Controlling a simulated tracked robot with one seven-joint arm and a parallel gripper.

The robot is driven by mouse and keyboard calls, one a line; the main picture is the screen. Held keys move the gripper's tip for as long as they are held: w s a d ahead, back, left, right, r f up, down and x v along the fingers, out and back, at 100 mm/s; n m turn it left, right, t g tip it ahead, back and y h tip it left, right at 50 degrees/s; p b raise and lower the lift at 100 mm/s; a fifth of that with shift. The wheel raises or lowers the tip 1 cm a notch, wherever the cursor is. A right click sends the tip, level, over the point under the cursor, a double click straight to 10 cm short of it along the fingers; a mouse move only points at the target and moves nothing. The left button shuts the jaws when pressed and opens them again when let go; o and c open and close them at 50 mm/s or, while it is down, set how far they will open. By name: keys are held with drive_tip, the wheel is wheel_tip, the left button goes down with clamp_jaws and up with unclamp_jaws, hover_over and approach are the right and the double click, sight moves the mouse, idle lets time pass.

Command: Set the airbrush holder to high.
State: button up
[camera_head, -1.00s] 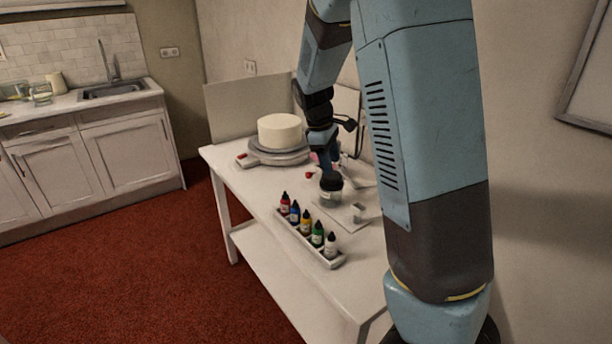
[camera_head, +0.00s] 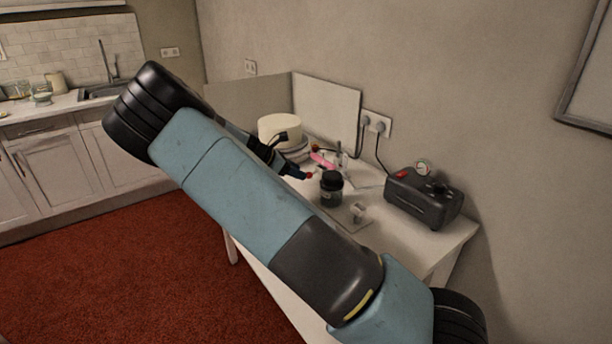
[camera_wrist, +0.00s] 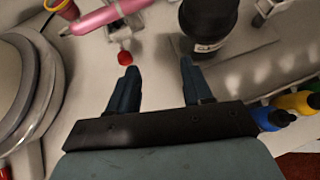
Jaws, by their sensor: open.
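The airbrush holder (camera_wrist: 122,30) is a small grey metal stand with a red knob (camera_wrist: 124,58) on its near side. A pink airbrush (camera_wrist: 103,17) rests in it. In the head view the pink airbrush (camera_head: 322,160) and red knob (camera_head: 309,175) show just past my gripper (camera_head: 303,174). In the wrist view my gripper (camera_wrist: 157,78) is open and empty, its left fingertip just below the red knob. I cannot tell whether they touch. The holder's height setting is not readable.
A black-lidded jar (camera_head: 331,190) stands right of the holder. A turntable (camera_wrist: 48,85) bearing a white cake (camera_head: 280,130) is left. A dark compressor (camera_head: 425,198) with a gauge sits at the table's right. Paint bottles (camera_wrist: 298,102) stand at lower right in the wrist view.

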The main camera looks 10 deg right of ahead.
drive_tip(key=w+a+f+n+t+h, duration=0.1)
drive_tip(key=w+a+n+t+h, duration=0.25)
drive_tip(key=a, duration=0.25)
drive_tip(key=shift+n+g+y, duration=0.25)
drive_tip(key=shift+g+y, duration=0.2)
drive_tip(key=x, duration=1.3)
drive_tip(key=shift+w+d+f, duration=0.15)
drive_tip(key=shift+d+f, duration=0.1)
drive_tip(key=shift+f, duration=0.15)
drive_tip(key=shift+c, duration=0.2)
clamp_jaws()
